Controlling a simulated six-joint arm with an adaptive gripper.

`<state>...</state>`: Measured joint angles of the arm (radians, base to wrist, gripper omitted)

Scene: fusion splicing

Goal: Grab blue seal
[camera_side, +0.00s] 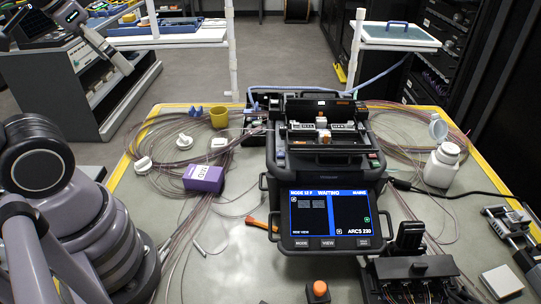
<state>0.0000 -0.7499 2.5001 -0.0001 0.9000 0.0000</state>
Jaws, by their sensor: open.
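A small blue piece (196,111), which looks like the blue seal, lies at the back left of the work table, just left of a yellow cup (219,117). It is small in the picture and its exact shape is hard to make out. Nothing is seen holding it. My arm stands at the left edge of the picture. I cannot make out my gripper in this view.
A purple box (204,178) and white spools (184,141) lie nearer. The splicer (330,215) with its lit screen fills the middle. A white bottle (442,165) stands right. The front left table is mostly clear.

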